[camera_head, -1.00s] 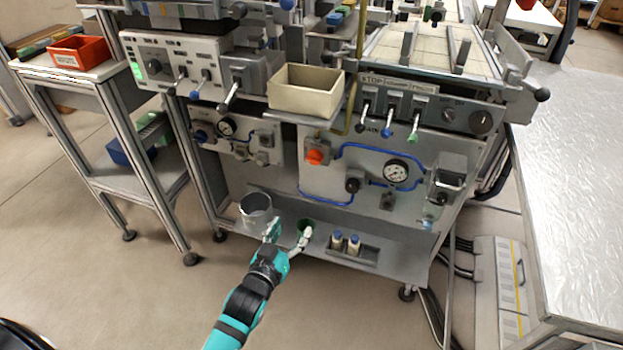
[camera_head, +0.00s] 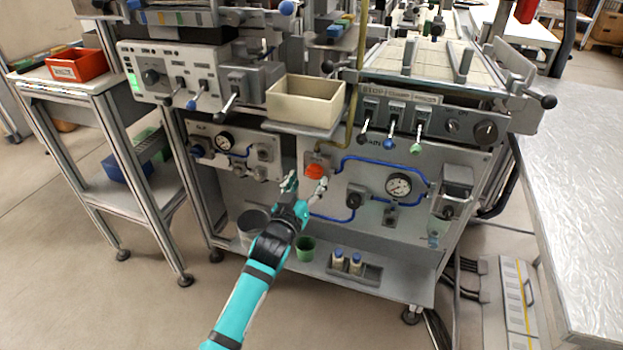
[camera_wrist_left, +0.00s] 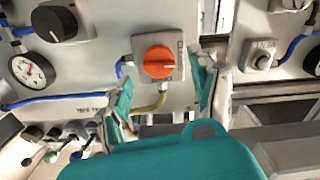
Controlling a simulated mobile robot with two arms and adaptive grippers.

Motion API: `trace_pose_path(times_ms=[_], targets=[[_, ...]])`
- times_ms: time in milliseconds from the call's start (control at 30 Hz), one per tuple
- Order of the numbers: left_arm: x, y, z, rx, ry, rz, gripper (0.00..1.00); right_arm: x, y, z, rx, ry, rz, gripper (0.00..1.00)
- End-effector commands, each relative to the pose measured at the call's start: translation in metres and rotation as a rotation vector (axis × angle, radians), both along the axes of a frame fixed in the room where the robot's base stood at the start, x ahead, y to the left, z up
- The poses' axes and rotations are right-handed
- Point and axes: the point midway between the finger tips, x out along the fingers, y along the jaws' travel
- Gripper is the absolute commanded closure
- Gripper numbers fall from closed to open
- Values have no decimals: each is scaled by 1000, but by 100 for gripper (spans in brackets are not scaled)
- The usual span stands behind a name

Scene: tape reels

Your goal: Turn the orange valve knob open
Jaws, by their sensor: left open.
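The orange valve knob (camera_head: 315,171) sits on a light square plate on the upright grey panel, below the beige bin. In the left wrist view the knob (camera_wrist_left: 158,61) shows whole, with a small white mark on its face. My left gripper (camera_head: 306,184) is open and empty, just in front of the panel beside and below the knob. In the left wrist view its teal fingers (camera_wrist_left: 163,92) stand apart on either side of the knob, with visible room between each finger and the knob. My right gripper is not in view.
A beige bin (camera_head: 306,101) stands on a ledge above the knob. Blue pipes and a gauge (camera_head: 398,185) lie to the right on the panel. A black knob (camera_head: 354,198) is close by. A grey pot (camera_head: 252,224) and a green cup (camera_head: 305,248) stand on the lower shelf.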

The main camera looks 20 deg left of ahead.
Motion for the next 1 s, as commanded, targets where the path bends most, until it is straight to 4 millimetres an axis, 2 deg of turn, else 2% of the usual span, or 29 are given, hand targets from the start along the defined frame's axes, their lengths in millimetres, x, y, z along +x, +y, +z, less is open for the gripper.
trace_pose_path(times_ms=[100,200,567,667,1000], targets=[[18,-1,-1,0,-1,0,37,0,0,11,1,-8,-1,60],[27,-1,0,0,-1,-1,37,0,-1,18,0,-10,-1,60],[32,-1,0,-1,0,-1,37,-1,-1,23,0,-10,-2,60],[32,-1,0,-1,0,0,48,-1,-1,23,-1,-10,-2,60],[32,-1,0,-1,0,0,92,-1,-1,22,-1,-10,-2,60]])
